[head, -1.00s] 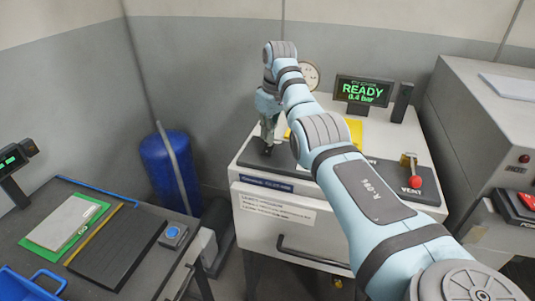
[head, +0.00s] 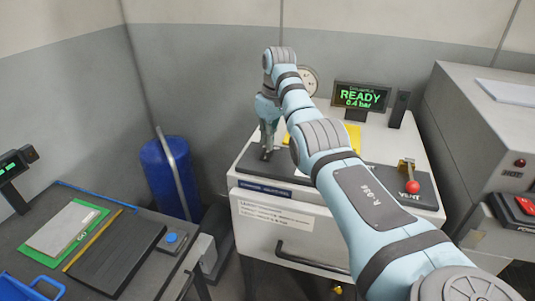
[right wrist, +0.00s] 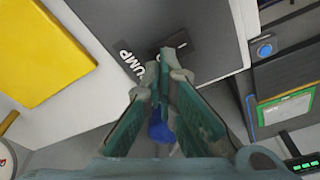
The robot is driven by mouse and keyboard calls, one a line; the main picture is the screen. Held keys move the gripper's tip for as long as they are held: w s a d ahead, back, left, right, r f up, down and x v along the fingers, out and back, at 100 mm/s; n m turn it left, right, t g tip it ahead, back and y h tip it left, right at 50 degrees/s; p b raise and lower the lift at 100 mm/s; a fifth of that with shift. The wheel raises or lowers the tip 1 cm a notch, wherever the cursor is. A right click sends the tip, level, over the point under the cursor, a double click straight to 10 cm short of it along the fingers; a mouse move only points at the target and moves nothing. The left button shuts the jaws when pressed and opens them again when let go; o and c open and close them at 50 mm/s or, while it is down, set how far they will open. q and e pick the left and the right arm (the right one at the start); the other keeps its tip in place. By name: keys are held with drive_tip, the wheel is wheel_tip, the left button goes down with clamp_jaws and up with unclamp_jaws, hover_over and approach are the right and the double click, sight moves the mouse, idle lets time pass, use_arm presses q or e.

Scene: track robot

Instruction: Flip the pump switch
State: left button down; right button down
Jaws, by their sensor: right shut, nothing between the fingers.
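The pump switch sits on a dark panel (head: 252,167) at the front left corner of the white cabinet's top. In the right wrist view the dark panel (right wrist: 205,25) carries white PUMP lettering, and a small black switch part (right wrist: 181,40) shows just beyond my fingertips. My right gripper (head: 267,152) points down over this panel, its fingers shut and empty. In the right wrist view the fingertips (right wrist: 168,66) are close together beside the lettering, at or very near the switch. The fingers hide part of the switch, so I cannot tell its position or whether they touch it. My left gripper is out of view.
A display (head: 360,97) reads READY, 0.4 bar. A red-knobbed VENT lever (head: 412,187) stands at the cabinet's right. A yellow piece (head: 354,136) lies behind my arm, near a round gauge (head: 310,80). A blue cylinder (head: 165,180) stands left of the cabinet.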

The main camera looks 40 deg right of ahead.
sight(269, 151)
drive_tip(key=shift+w+f+b, duration=0.1)
drive_tip(key=shift+f+b, duration=0.2)
drive_tip(key=shift+f, duration=0.3)
idle(0.4)
drive_tip(key=shift+f, duration=0.5)
drive_tip(key=shift+a+r, duration=0.1)
wheel_tip(269, 151, up, 7)
drive_tip(key=p, duration=0.8)
idle(0.4)
